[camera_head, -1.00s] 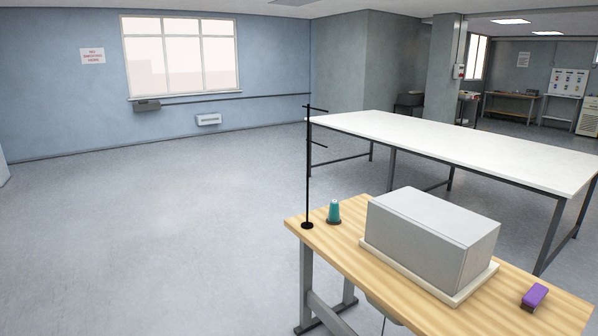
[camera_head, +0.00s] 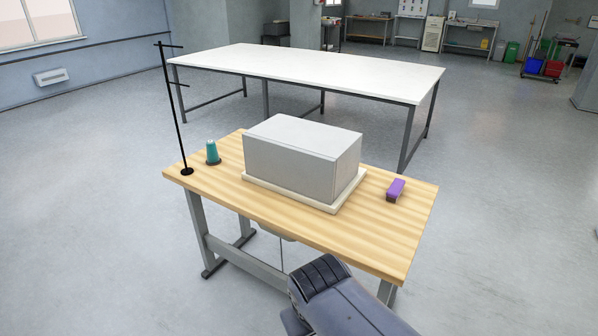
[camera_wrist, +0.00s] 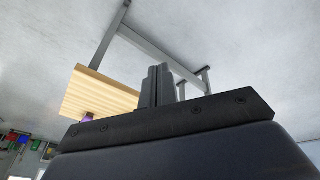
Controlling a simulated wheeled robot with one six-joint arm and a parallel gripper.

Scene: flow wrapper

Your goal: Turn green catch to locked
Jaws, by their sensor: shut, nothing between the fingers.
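No green catch shows in either view, and no flow wrapper can be made out. In the wrist view my gripper (camera_wrist: 158,86) is shut and empty, its two dark fingers side by side. Beyond it are the corner of a wooden table and the grey floor, and it touches nothing that I can see. In the head view only a dark grey part of my arm shows at the bottom, in front of the table; the fingers cannot be made out there.
The wooden table (camera_head: 225,190) bears a grey box-shaped cover (camera_head: 290,160), a teal thread cone (camera_head: 212,153), a black thread stand (camera_head: 177,120) and a purple block (camera_head: 396,190). A long white table (camera_head: 310,70) stands behind. Floor is open left and right.

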